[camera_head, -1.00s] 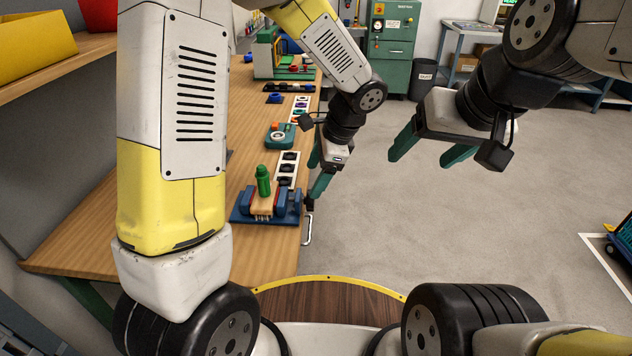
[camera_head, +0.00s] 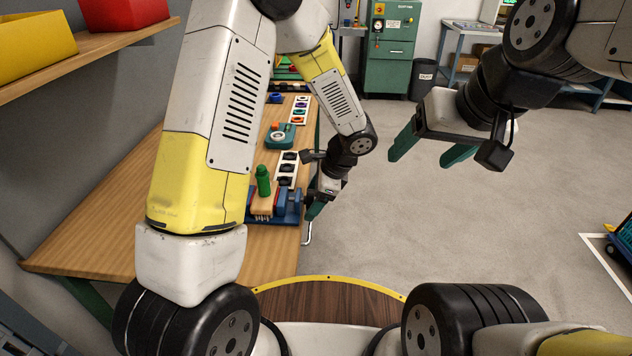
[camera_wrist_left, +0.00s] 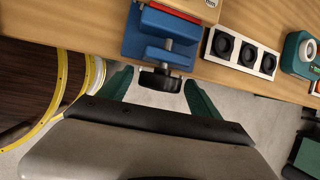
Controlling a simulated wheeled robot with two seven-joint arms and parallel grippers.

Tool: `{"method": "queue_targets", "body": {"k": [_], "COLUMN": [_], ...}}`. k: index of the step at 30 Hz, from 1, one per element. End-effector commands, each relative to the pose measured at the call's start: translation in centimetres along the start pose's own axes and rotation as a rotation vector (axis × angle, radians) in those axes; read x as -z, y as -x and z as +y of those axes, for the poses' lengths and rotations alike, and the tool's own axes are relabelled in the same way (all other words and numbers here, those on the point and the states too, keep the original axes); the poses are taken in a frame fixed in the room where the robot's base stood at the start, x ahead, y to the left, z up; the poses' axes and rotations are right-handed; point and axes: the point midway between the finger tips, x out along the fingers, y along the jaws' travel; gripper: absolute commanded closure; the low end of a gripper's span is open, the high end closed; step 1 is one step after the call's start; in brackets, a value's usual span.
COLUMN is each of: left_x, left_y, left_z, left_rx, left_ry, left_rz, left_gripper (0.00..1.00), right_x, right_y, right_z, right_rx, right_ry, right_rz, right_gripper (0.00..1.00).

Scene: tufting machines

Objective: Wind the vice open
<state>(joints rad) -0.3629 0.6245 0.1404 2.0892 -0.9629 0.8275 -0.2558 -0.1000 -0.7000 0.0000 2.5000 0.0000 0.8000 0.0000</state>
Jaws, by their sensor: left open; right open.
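The blue vice (camera_head: 290,220) sits at the bench's near right edge. A wooden block (camera_head: 264,203) is at its jaws, with a green bottle-shaped thing (camera_head: 263,180) above it. In the left wrist view, the vice (camera_wrist_left: 140,42) shows its screw and a dark knob (camera_wrist_left: 160,82) at the bench edge. My left gripper (camera_head: 314,209) is open beside the vice. In the wrist view, the left gripper (camera_wrist_left: 159,88) has one finger on each side of the knob, with gaps visible; contact is not clear. My right gripper (camera_head: 430,152) is open and empty over the floor.
On the bench (camera_head: 90,235) behind the vice are a white strip with black round sockets (camera_head: 287,169) and a teal device (camera_head: 280,136). A shelf with yellow and red bins (camera_head: 30,45) hangs at the left.

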Motion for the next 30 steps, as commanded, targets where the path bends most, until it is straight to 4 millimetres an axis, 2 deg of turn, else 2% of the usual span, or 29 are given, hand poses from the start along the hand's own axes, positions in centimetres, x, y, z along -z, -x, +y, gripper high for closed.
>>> {"method": "queue_targets", "body": {"k": [4,12,14,23,30], "left_x": [-0.01,0.0,0.0,0.05,0.15], "left_y": [0.02,0.05,0.05,0.14,0.12], "left_z": [0.0,-0.01,-0.02,0.05,0.26], "left_rx": [0.0,0.0,0.0,0.048,0.184], "left_ry": [0.001,0.001,0.001,0.017,0.067], "left_rz": [0.0,0.0,0.0,0.0,0.001], "left_gripper": [0.27,0.8,0.89,0.89,0.89], "right_x": [0.0,0.0,0.0,0.0,0.0], "right_y": [0.0,0.0,0.0,0.0,0.0], "right_z": [0.0,0.0,0.0,0.0,0.0], "right_rx": [0.0,0.0,0.0,0.0,0.0], "right_ry": [0.0,0.0,0.0,0.0,0.0], "right_rz": [0.0,0.0,0.0,0.0,0.0], "right_gripper": [0.27,0.27,0.27,0.27,0.27]}}
